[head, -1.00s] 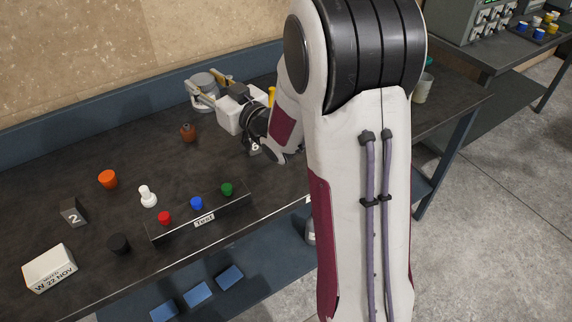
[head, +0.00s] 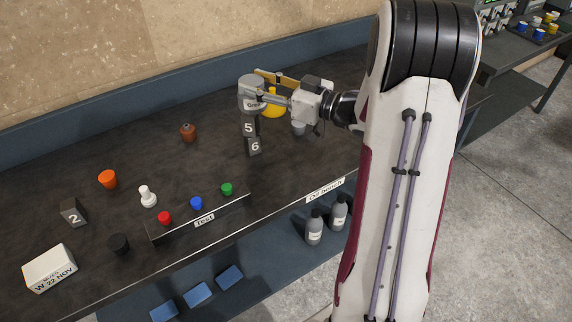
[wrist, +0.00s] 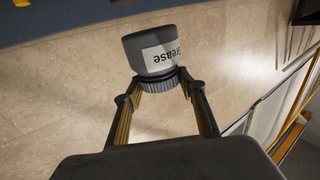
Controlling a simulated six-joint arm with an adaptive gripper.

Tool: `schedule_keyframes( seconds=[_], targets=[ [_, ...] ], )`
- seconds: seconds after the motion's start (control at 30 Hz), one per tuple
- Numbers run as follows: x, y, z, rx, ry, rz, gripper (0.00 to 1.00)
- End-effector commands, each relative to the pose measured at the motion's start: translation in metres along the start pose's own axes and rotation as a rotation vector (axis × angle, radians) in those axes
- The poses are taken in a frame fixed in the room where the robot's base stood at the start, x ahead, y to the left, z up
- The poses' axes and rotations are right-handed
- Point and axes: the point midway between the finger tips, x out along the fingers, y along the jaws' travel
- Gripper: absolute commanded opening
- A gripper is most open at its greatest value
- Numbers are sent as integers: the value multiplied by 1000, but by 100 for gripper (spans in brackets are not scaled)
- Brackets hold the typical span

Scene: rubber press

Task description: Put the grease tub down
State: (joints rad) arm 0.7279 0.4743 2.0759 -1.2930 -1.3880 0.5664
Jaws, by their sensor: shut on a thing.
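The grease tub (head: 250,93) is grey with a white label. My gripper (head: 275,97) is shut on it and holds it at the left end of my arm. In the wrist view the tub (wrist: 160,50) sits between my fingertips (wrist: 160,84), which close on its ribbed lid. In the head view the tub appears right above a block marked 5 (head: 249,127) and a block marked 6 (head: 254,147). I cannot tell whether the tub touches the block marked 5.
A yellow item (head: 272,107) stands behind my gripper. A brown pot (head: 188,132), an orange cup (head: 108,179) and a white piece (head: 148,197) stand left on the dark bench. A Test rack (head: 204,221) with coloured pieces is at the front. Bench between pot and blocks is clear.

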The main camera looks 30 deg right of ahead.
Motion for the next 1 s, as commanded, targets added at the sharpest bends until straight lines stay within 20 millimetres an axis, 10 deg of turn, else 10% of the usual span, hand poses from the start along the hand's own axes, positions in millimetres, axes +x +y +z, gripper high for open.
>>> schedule_keyframes(
  seconds=[0.57,1.0],
  targets=[
    [-89,14,28,0,2,-140,5],
    [-86,12,74,0,2,-141,5]
  ],
)
